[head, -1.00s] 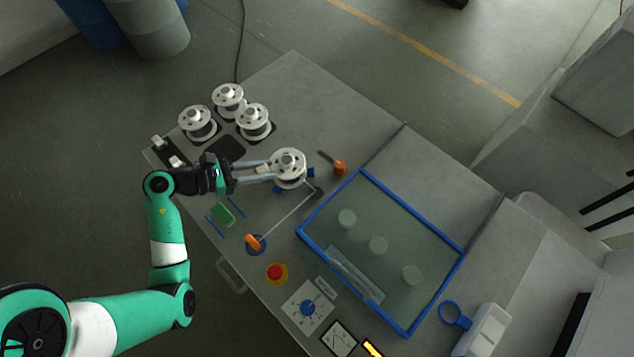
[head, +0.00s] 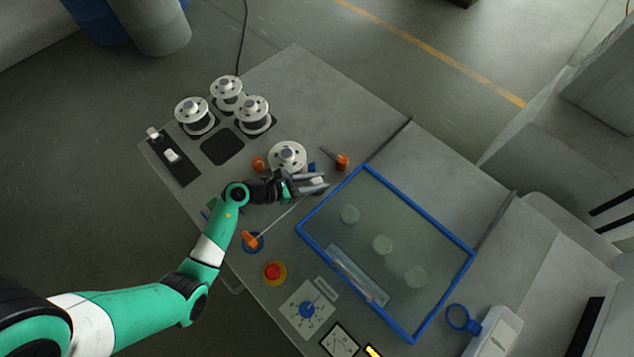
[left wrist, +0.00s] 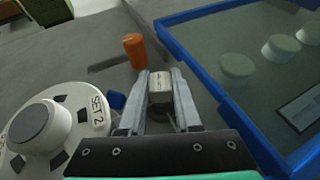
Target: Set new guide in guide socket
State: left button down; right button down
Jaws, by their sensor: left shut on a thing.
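My left gripper (head: 316,183) is shut on a small pale block (left wrist: 160,88), which looks like a guide. The block sits between the fingertips in the left wrist view, with faint markings on its face. The gripper is over the bench between the white spool (head: 287,157) and the blue-rimmed tank. The guide socket is hidden below the fingers, so I cannot tell whether the block is seated. Two small white pieces (head: 171,155) stand on a black strip at the bench's left. My right gripper is not in view.
The spool marked SET 2 (left wrist: 42,128) is close left of the fingers. Orange knobs (head: 342,161) (head: 250,239) stand nearby. The tank's blue rim (head: 322,211) is just right of the gripper. Several spools (head: 194,115) stand at the back left. A red button (head: 273,271) is in front.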

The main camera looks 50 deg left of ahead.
pick_arm(q)
jog(key=shift+f, duration=0.1)
jog(key=shift+f, duration=0.15)
jog(key=c, duration=0.6)
grip_release()
jog(key=shift+s+a+r, duration=0.1)
jog(key=shift+r, duration=0.15)
jog(key=p+v, duration=0.2)
jog(key=v, duration=0.9)
jog(key=shift+s+a, duration=0.15)
jog(key=shift+s, duration=0.25)
